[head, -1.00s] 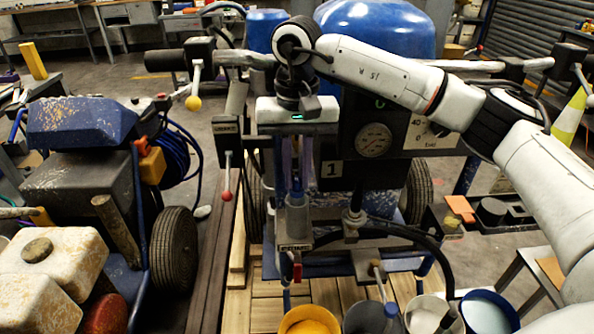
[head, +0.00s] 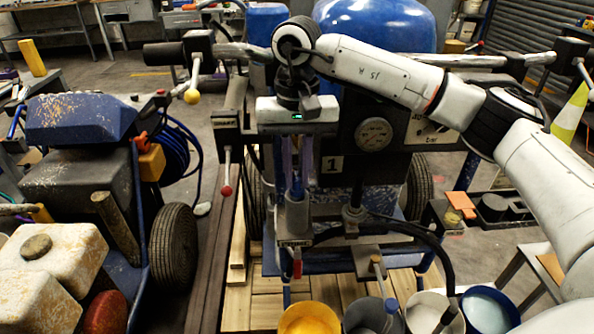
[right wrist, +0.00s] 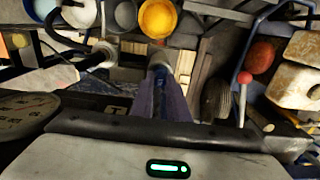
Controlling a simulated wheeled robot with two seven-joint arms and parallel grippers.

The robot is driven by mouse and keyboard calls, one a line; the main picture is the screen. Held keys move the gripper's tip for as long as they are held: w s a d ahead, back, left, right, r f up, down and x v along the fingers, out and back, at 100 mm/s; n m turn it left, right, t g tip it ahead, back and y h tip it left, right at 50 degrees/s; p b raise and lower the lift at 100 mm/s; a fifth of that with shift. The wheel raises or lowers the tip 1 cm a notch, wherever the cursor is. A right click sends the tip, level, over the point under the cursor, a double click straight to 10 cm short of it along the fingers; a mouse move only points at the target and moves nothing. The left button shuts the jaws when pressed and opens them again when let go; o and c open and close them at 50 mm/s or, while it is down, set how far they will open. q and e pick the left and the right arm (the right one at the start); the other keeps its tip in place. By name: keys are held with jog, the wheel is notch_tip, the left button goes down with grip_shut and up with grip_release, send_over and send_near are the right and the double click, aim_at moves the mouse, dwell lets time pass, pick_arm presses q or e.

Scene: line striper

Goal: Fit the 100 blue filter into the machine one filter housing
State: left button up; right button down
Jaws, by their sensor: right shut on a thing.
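My right gripper (head: 297,172) points straight down in front of machine one, marked with a "1" plate (head: 331,166). It is shut on a narrow blue filter (head: 297,187), held upright. The filter's lower end is at the mouth of the grey filter housing (head: 297,215); I cannot tell how deep it sits. In the right wrist view the fingers (right wrist: 160,98) run down to the housing (right wrist: 160,60), and they hide most of the filter. My left gripper is not in view.
Open buckets, one yellow (head: 309,320), stand below. Another machine (head: 85,125) stands at left.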

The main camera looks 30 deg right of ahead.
jog(key=shift+f+b, duration=0.6)
jog(key=shift+f, duration=0.45)
jog(key=c, duration=1.3)
grip_release()
jog(key=shift+r, duration=0.1)
jog(key=shift+r+p, duration=2.7)
jog(key=shift+r, duration=0.85)
jog(key=shift+f, duration=0.1)
